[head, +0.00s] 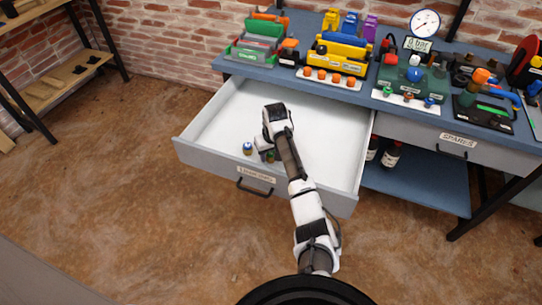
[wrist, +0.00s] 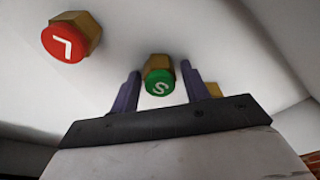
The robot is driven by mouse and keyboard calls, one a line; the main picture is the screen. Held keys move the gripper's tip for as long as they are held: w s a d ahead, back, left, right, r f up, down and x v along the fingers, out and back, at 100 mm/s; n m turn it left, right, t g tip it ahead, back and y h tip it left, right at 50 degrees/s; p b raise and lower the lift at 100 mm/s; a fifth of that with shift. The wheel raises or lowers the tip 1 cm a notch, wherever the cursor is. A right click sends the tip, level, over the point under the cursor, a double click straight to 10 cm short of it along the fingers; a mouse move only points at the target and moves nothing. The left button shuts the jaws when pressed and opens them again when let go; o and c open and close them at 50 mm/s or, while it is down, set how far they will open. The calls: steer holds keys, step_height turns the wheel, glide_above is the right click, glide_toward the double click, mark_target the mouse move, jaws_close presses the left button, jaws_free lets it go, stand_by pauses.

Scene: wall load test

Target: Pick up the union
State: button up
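A union with a brass hex body and a green face marked "S" (wrist: 159,80) lies in the open drawer. In the wrist view it sits between the two purple fingers of my gripper (wrist: 160,72), with a gap on each side. My gripper is open and reaches down into the drawer near its front in the head view (head: 264,147). A brass piece (wrist: 214,89) shows partly behind the right finger. In the head view a blue-and-brass union (head: 247,148) lies left of my gripper.
The white drawer, with front label "UNIONS" (head: 256,175), is pulled out from the blue bench (head: 285,72). Its walls surround my gripper; the floor behind is mostly bare. Tool racks and a gauge (head: 425,23) stand on the bench. Bottles (head: 391,155) stand beneath, right.

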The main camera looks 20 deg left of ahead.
steer(key=c, duration=0.7)
steer(key=shift+r, duration=0.2)
step_height(320, 180, up, 20)
steer(key=shift+f+p, duration=0.15)
steer(key=shift+p, duration=0.25)
